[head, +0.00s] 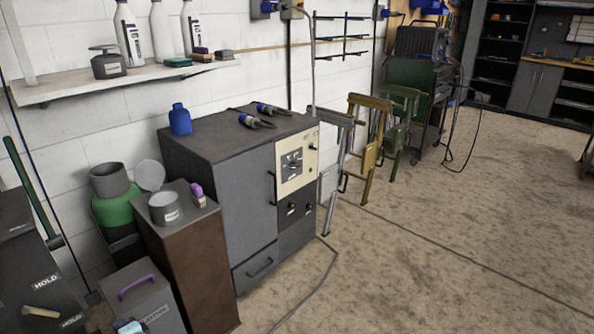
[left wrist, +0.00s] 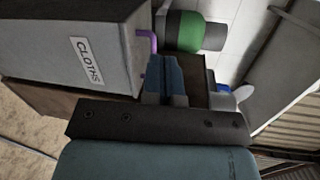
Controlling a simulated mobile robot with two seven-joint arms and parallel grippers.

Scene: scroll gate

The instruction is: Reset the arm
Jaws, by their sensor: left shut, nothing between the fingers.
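My left gripper (left wrist: 166,68) shows in the left wrist view, its blue fingers together and nothing between them. In the head view only a small light blue and white part, likely its tips, shows at the bottom edge, in front of the grey box with a purple handle (head: 150,292). In the left wrist view a grey box (left wrist: 82,45) labelled CLOTHS lies left of the fingers, with a purple handle (left wrist: 148,45) close to them. I cannot tell whether they touch. The rest of the left arm is hidden. My right gripper is not in view.
A brown cabinet (head: 190,265) with a grey tin (head: 165,209) stands beside a larger grey cabinet (head: 220,185). A green container (head: 117,210) is behind. A shelf (head: 50,92) with bottles hangs on the wall. Folding stands (head: 368,150) are farther back. The floor (head: 440,260) at right is clear.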

